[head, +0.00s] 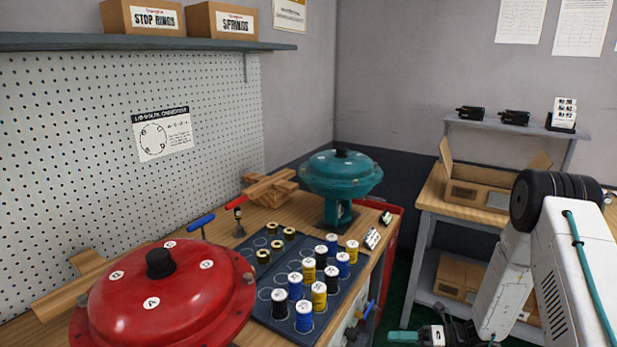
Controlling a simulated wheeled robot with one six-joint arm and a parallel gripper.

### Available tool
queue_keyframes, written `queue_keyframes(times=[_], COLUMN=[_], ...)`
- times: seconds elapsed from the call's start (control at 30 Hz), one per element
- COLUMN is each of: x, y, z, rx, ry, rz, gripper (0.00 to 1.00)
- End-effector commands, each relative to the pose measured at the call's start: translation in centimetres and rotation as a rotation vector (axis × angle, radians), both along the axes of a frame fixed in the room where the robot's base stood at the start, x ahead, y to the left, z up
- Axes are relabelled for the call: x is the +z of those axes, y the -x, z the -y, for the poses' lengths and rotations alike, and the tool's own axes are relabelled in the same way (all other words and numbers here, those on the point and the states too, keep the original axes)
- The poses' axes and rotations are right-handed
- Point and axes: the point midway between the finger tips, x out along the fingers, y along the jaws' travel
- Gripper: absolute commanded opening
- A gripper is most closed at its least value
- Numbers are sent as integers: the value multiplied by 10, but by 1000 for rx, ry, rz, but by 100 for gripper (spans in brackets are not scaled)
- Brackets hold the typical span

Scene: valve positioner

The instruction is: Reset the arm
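My arm (505,283) comes in from the right side of the head view and bends down toward the bottom edge. My gripper (425,336) shows at the bottom edge, in front of the workbench and to the right of it. It is dark with a teal part pointing left, and it is partly cut off by the frame. Whether its fingers are open or shut is not clear. I see nothing in it. It appears apart from the bench and its things.
The wooden bench bears a red actuator (165,297), a teal actuator (341,175) and a dark tray (258,307) with several labelled spools. Behind my arm is a second bench with an open cardboard box (480,193). Green floor shows between the benches.

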Motion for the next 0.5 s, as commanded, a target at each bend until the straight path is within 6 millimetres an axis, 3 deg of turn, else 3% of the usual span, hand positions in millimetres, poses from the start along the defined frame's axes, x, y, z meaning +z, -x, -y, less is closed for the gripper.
queue_keyframes(times=[0.3, 0.5], x=[97, 158], y=[61, 107], z=[-15, -14], rx=[463, 793], ry=[187, 276], rz=[501, 837], gripper=[36, 36])
